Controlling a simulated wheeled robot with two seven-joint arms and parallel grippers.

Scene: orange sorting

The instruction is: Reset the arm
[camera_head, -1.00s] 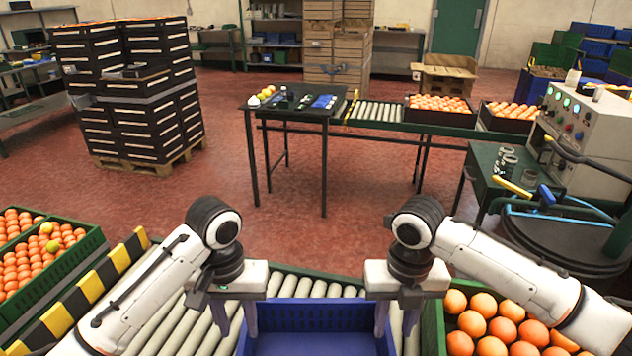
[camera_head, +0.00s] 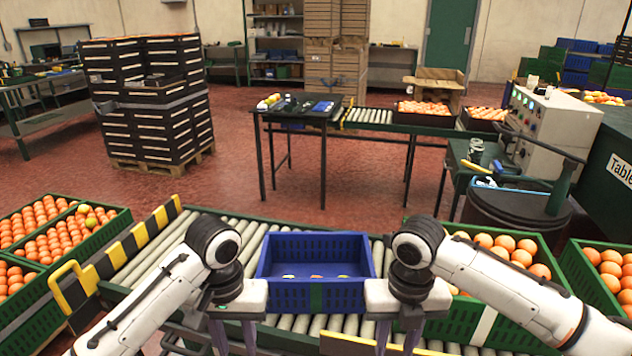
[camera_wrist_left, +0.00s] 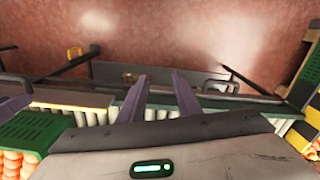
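My left gripper (camera_head: 233,340) is at the lower left of centre in the head view, its two purple-grey fingers apart with nothing between them. In the left wrist view its fingers (camera_wrist_left: 160,82) are also apart and empty. My right gripper (camera_head: 397,340) is at the lower right of centre, fingers apart and empty. Both stand on the near side of a blue crate (camera_head: 285,296) on the roller conveyor, apart from each other. A few small round things show low in the crate, mostly hidden by its front wall.
Green crates of oranges stand at the left (camera_head: 112,232) and right (camera_head: 548,263). A yellow and black striped rail (camera_head: 140,238) edges the conveyor (camera_head: 215,228). A dark table (camera_head: 300,113), a stack of black crates (camera_head: 150,100) and a control box (camera_head: 550,125) stand farther back.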

